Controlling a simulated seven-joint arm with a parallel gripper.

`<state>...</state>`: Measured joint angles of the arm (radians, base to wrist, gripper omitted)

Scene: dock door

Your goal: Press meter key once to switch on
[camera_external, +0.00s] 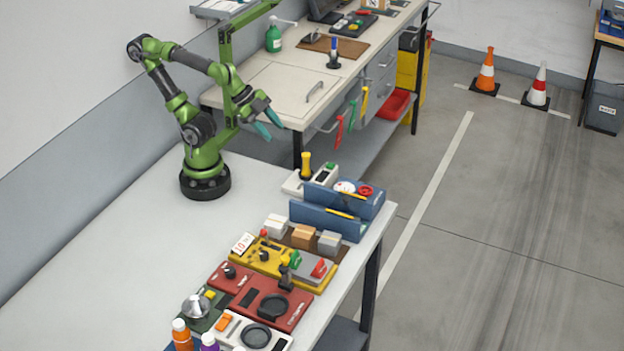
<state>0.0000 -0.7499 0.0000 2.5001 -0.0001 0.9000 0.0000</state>
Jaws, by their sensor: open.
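My gripper (268,124) has teal fingertips, held apart with nothing visible between them. It hangs in the air above the back part of the near table, left of and higher than the devices. No device is clearly marked as the meter in this view. A white device with a green key and a dark window (322,177) stands at the table's far right, partly hidden by blue panels. A white device with an orange key and a black round part (250,331) lies at the front. The small keys are too small to read, and my gripper touches none of them.
A yellow panel (262,258) with red and green switches and a red panel (268,303) lie along the right edge. Blue upright panels (328,220) and small boxes (303,237) stand behind them. The table's left part is clear. A second bench (280,88) is behind.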

